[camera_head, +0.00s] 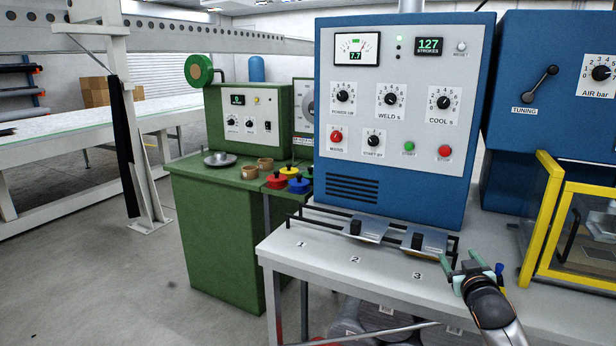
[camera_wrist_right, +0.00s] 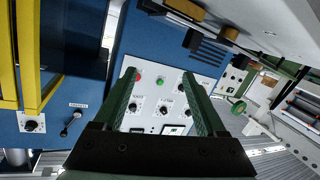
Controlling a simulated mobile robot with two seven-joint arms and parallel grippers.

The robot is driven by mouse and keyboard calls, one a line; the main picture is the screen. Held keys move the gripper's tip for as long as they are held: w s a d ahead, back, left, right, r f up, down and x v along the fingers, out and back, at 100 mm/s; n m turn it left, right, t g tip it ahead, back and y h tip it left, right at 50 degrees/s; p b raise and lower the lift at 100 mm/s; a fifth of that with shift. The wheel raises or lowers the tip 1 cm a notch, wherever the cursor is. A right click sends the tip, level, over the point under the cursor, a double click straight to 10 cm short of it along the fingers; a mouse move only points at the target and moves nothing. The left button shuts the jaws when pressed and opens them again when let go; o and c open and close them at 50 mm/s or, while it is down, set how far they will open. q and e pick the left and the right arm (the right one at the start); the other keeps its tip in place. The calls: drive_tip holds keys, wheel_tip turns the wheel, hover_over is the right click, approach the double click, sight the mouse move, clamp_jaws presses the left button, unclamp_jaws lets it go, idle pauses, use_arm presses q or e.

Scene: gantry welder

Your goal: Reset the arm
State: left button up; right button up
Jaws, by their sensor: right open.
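My right gripper (camera_head: 475,266) is open and empty. In the head view it is above the right part of the grey bench (camera_head: 320,268), to the right of the number 3 mark, with the yellow-framed box to its right. In the right wrist view my right gripper (camera_wrist_right: 160,75) has its two green fingers spread apart. Between and beyond them shows the white control panel (camera_wrist_right: 157,98), with nothing held. The same panel (camera_head: 397,125) is on the blue welder cabinet in the head view. My left gripper is in neither view.
Two metal plates (camera_head: 366,230) (camera_head: 424,242) with black knobs lie on a black rail (camera_head: 325,216) on the bench. A yellow-framed box (camera_head: 545,215) stands close on the right. A green cabinet (camera_head: 212,220) stands left. The floor (camera_head: 110,290) at left is clear.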

drive_tip(key=s+a+f+n+g+y, duration=0.1)
drive_tip(key=s+a+f+y, duration=0.1)
drive_tip(key=s+a+f, duration=0.65)
drive_tip(key=s+a+f+n+g+y, duration=0.2)
drive_tip(key=s+a+f, duration=0.3)
drive_tip(key=s+f, duration=0.6)
drive_tip(key=s+a+f+g, duration=0.1)
drive_tip(key=s+a+f, duration=0.1)
drive_tip(key=s, duration=0.5)
drive_tip(key=s+a+f+m+g+y, duration=0.1)
drive_tip(key=s+a+f, duration=0.2)
drive_tip(key=s+f, duration=0.2)
drive_tip(key=s+a+f+g, duration=0.1)
drive_tip(key=s+f, duration=0.3)
drive_tip(key=s, duration=0.5)
drive_tip(key=shift+a+f+g+y, duration=0.15)
drive_tip(key=shift+a+g+y, duration=0.2)
drive_tip(key=shift+a, duration=0.4)
